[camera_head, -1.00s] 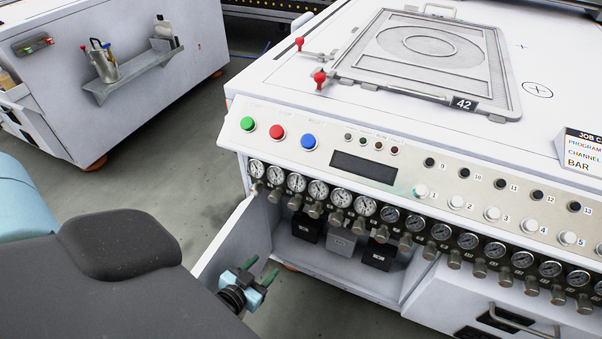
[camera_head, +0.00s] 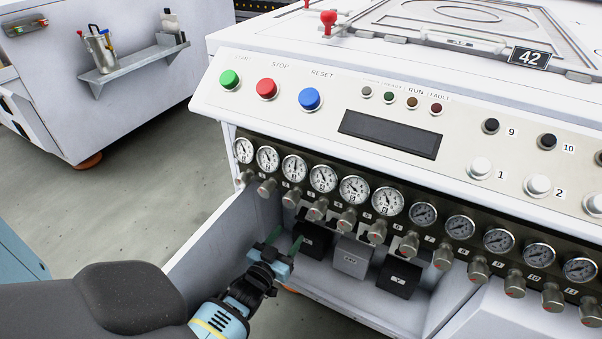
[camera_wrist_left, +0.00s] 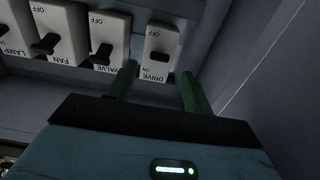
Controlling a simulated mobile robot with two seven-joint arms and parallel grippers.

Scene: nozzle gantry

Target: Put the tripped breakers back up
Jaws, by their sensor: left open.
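A row of white breakers with black levers shows in the left wrist view: LAMP (camera_wrist_left: 11,35), FAN (camera_wrist_left: 55,38), VALVE (camera_wrist_left: 110,40) and DRIVE (camera_wrist_left: 162,48). The LAMP lever is partly cut off. The FAN and VALVE levers stick out long; the DRIVE lever looks shorter and lies nearer its ON mark. My left gripper (camera_head: 284,240) is open and empty in the cabinet opening. Its green fingers (camera_wrist_left: 160,87) reach up either side of the lower part of the DRIVE breaker; contact cannot be told. The head view does not show the breakers. My right gripper is out of view.
The open cabinet door (camera_head: 222,238) is left of my gripper. Black and grey boxes (camera_head: 352,258) stand inside to the right. Gauges (camera_head: 323,178) with knobs hang above, under the button panel (camera_head: 388,133). A side wall (camera_wrist_left: 265,85) is close on the right in the wrist view.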

